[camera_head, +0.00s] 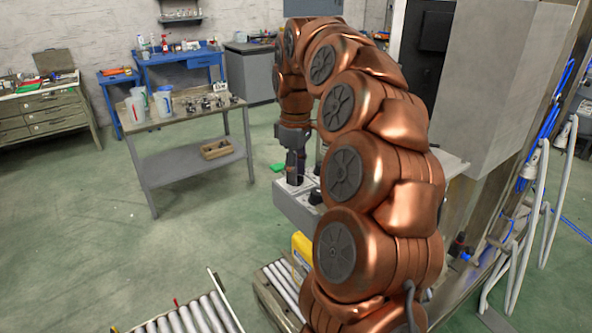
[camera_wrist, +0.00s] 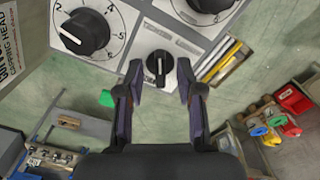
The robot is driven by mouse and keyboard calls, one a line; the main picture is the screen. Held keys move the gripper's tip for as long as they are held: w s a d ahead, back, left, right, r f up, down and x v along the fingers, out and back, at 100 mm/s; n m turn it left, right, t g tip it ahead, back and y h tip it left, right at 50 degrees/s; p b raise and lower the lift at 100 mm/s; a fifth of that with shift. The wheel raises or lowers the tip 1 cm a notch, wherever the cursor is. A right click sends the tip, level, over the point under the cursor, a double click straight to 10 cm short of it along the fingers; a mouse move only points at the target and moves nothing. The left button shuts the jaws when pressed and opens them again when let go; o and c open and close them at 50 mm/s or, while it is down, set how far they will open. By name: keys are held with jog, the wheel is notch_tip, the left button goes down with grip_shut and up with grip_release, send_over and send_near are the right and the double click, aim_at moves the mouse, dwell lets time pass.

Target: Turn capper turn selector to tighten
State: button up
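A black selector knob (camera_wrist: 158,67) sits on a light plate of the grey control box, its raised grip pointing up and down in the wrist view. I take it for the turn selector; its markings are too small to read. My gripper (camera_wrist: 160,74) is open, with one finger on each side of the knob in the picture and a gap to both. I cannot tell how far the fingertips stand off the panel. In the head view my gripper (camera_head: 295,172) points down at the control box (camera_head: 296,208), and my arm hides part of the box.
A large numbered dial (camera_wrist: 85,33) is left of the selector, and another dial (camera_wrist: 210,4) is at the top edge. A work table (camera_head: 185,122) with jugs stands to the left in the head view. Roller conveyors (camera_head: 190,318) are at the front. Green floor between is clear.

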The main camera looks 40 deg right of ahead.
jog(key=shift+r, duration=0.1)
jog(key=shift+r, duration=3.65)
jog(key=s+a+f+m, duration=0.1)
jog(key=s+a+f, duration=0.2)
jog(key=s+a, duration=0.35)
jog(key=s+a+f, duration=0.3)
jog(key=s+a, duration=0.1)
jog(key=a, duration=0.6)
jog(key=s+a+f+m+g, duration=0.1)
jog(key=s+a+f+m, duration=0.1)
jog(key=s+f, duration=0.4)
jog(key=s+a+f+m, duration=0.2)
jog(key=s+a+f, duration=0.2)
jog(key=s, duration=0.7)
notch_tip(320, 180, down, 3)
jog(key=shift+s+a+r+m+g, duration=0.2)
jog(key=shift+s+m+g, duration=0.1)
jog(key=shift+s+g, duration=0.1)
